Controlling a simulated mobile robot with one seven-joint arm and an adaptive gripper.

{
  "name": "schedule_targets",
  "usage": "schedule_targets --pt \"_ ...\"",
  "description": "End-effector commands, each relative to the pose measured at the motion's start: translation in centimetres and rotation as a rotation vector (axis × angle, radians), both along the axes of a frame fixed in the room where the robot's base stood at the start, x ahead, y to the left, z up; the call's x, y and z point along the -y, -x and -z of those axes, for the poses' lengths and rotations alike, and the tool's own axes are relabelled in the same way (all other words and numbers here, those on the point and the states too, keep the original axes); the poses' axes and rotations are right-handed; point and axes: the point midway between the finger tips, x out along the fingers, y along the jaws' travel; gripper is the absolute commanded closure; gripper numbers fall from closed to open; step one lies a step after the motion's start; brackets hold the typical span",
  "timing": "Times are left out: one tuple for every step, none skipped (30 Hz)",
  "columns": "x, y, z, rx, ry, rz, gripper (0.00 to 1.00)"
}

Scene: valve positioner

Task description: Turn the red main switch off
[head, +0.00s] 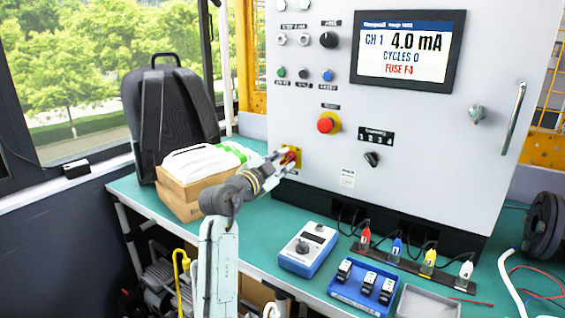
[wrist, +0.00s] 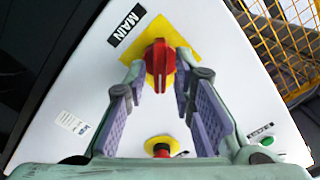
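The red main switch (wrist: 158,62) sits on a yellow plate (wrist: 151,75) beside a black MAIN label (wrist: 126,25). Its handle stands nearly upright in the wrist view. In the head view the switch (head: 289,157) shows at the panel's lower left, partly hidden by my gripper (head: 284,159). In the wrist view my gripper (wrist: 159,88) is open, its fingertips on either side of the handle's lower end. Small gaps seem to show between the fingers and the handle; contact cannot be told for certain.
A red emergency button (head: 326,124) on a yellow ring is close by on the panel; it also shows between my fingers in the wrist view (wrist: 160,150). A cardboard box (head: 185,185) stands left of my gripper. A blue-white meter (head: 307,250) and blue tray (head: 362,288) lie on the green bench.

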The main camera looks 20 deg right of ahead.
Motion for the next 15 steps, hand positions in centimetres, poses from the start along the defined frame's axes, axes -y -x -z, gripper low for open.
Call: schedule_targets --pt "-0.01 0.0 -0.01 0.0 0.0 0.0 0.82" --pt "-0.02 0.01 -0.01 0.0 0.0 0.0 0.84" --pt "-0.02 0.0 0.0 0.0 0.0 0.0 0.87" --pt "-0.02 0.01 -0.01 0.0 0.0 0.0 0.89" --pt "-0.02 0.0 0.0 0.0 0.0 0.0 0.91" --pt "-0.03 0.01 0.0 0.0 0.0 0.0 0.93" --pt "-0.03 0.01 0.0 0.0 0.0 0.0 0.95" --pt "-0.03 0.01 0.0 0.0 0.0 0.0 0.97" --pt "-0.03 0.01 0.0 0.0 0.0 0.0 1.0" --pt "-0.03 0.01 -0.01 0.0 0.0 0.0 1.0" --pt "-0.02 0.02 0.0 0.0 0.0 0.0 1.0" --pt "-0.03 0.01 0.01 0.0 0.0 0.0 1.0" --pt "-0.03 0.01 0.01 0.0 0.0 0.0 1.0" --pt "-0.03 0.01 0.0 0.0 0.0 0.0 1.0" --pt "-0.03 0.01 0.01 0.0 0.0 0.0 1.0"
